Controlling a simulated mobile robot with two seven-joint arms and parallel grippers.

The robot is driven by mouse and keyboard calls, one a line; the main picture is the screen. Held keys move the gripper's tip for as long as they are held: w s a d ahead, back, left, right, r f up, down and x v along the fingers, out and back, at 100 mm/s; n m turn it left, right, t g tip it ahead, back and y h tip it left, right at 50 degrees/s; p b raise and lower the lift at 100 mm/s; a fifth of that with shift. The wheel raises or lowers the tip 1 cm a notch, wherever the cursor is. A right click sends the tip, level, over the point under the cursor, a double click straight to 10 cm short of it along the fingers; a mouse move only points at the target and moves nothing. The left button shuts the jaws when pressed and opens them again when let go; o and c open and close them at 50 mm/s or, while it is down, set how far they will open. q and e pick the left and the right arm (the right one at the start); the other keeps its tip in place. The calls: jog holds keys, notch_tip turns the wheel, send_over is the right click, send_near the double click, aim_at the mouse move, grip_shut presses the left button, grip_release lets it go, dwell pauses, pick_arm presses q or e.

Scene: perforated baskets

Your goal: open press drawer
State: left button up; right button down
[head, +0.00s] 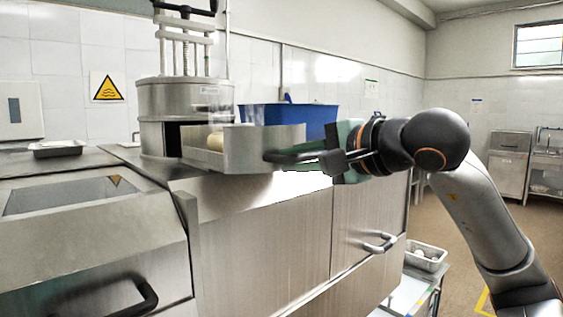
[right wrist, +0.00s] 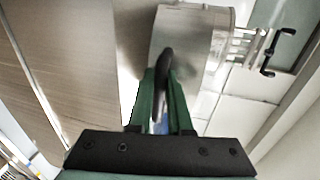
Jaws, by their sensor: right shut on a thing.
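The press (head: 185,95) is a round metal drum with a screw frame on top, standing on the counter at the left of the head view. Its metal drawer (head: 245,150) sticks out to the right, and a dark opening shows in the drum behind it. A pale yellow round thing (head: 215,141) lies inside the drawer. My right gripper (head: 328,158) is shut on the dark drawer handle (head: 290,156). In the right wrist view the green fingers (right wrist: 162,100) close around the handle (right wrist: 165,62), with the drawer front beyond. My left gripper is not in view.
A blue bin (head: 300,117) stands on the counter behind the drawer. Cabinet doors with handles (head: 380,242) lie below the counter. A wire basket (head: 425,256) stands lower right.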

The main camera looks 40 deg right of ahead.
jog(key=shift+s, duration=0.25)
jog(key=shift+f, duration=0.1)
jog(key=c, duration=1.2)
grip_release()
jog(key=shift+s, duration=0.1)
jog(key=shift+o, duration=0.8)
jog(key=shift+s, duration=0.15)
jog(key=shift+o, duration=1)
jog(key=v, duration=1.2)
jog(key=shift+s+d, duration=0.1)
